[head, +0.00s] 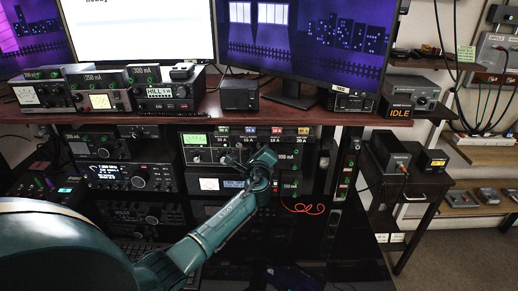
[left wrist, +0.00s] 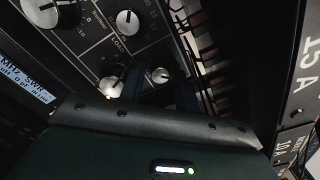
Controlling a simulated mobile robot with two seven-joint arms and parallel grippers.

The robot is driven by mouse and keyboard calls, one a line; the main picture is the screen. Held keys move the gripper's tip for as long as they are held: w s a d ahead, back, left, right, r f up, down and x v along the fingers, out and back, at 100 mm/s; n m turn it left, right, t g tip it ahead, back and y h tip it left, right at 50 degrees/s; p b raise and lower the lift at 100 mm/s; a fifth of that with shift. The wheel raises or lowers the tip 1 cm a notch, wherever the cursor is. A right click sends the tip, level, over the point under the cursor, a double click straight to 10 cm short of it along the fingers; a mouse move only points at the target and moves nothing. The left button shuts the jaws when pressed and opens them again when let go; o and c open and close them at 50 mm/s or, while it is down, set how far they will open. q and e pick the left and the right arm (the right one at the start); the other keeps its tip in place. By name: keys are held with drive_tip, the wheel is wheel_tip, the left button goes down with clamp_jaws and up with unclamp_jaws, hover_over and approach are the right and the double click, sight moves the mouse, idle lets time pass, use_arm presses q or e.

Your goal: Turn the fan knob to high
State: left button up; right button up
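My left gripper (head: 248,160) is in front of the rack unit with a green display (head: 197,140) under the desk. Its fingers look spread apart, with nothing seen between them in the head view. In the left wrist view the dark fingers (left wrist: 158,88) point at a black panel with several silver knobs. A small knob (left wrist: 160,75) shows between the fingers, and another knob (left wrist: 110,84) is just left of them. A third knob (left wrist: 127,21) and a large one (left wrist: 40,12) sit farther up. I cannot read which is the fan knob or its setting. Contact is unclear.
Several radio units (head: 130,177) fill the shelves left of the gripper. The desk top (head: 300,112) overhangs above it, with monitors (head: 305,40) on top. A side table (head: 418,183) with black boxes stands right.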

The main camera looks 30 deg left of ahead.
use_arm(q)
drive_tip(key=shift+o, duration=0.9)
drive_tip(key=v, duration=1.3)
drive_tip(key=shift+d, duration=0.1)
